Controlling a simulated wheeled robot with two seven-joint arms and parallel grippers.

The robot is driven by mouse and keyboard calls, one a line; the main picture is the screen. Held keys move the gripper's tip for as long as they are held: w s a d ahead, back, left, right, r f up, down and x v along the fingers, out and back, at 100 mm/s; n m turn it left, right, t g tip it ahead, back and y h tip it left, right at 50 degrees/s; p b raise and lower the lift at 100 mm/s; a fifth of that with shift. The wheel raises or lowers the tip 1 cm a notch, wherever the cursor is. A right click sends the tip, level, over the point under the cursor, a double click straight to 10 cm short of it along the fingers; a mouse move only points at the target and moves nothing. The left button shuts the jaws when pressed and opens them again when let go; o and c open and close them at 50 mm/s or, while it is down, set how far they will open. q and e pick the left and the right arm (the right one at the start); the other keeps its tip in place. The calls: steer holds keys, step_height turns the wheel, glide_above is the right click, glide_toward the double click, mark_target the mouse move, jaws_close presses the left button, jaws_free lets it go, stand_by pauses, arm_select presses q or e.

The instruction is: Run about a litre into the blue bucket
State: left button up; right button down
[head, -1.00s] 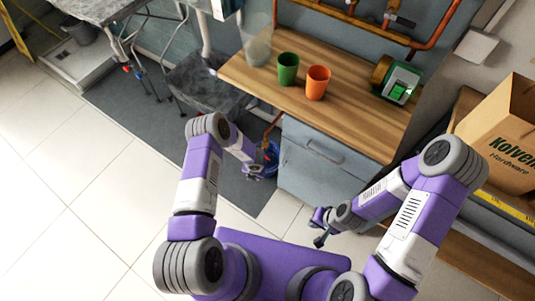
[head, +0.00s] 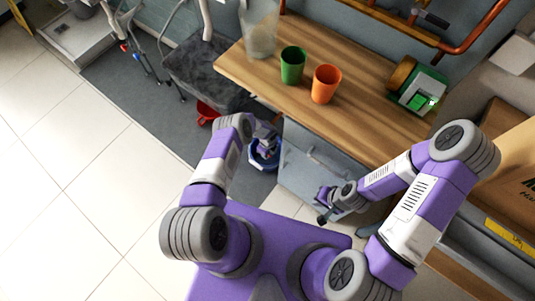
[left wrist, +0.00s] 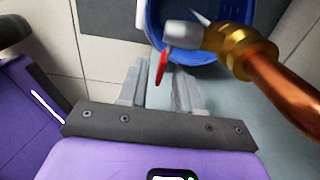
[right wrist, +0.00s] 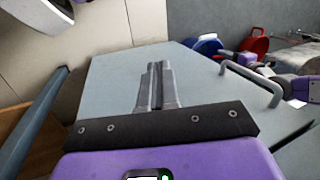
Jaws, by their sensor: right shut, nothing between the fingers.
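The blue bucket (head: 264,160) stands on the floor left of the cabinet, partly covered by my left gripper (head: 265,140). In the left wrist view the bucket (left wrist: 213,68) is open at the top, under a grey tap (left wrist: 184,35) with a red lever (left wrist: 163,64). My left gripper (left wrist: 160,88) is open, its fingertips on either side of the lever's lower end. I cannot tell whether they touch it. No water stream is visible. My right gripper (head: 323,219) is shut and empty in front of the cabinet; it also shows in the right wrist view (right wrist: 155,68).
A copper pipe (left wrist: 287,88) with a brass fitting (left wrist: 240,50) feeds the tap. A red bucket (head: 207,112) stands beyond the blue one. Green (head: 292,65) and orange (head: 325,84) cups stand on the wooden counter (head: 365,120). The cabinet handle (right wrist: 252,82) sticks out.

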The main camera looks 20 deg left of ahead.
arm_select(q)
steer(key=shift+f, duration=0.55)
jaws_close()
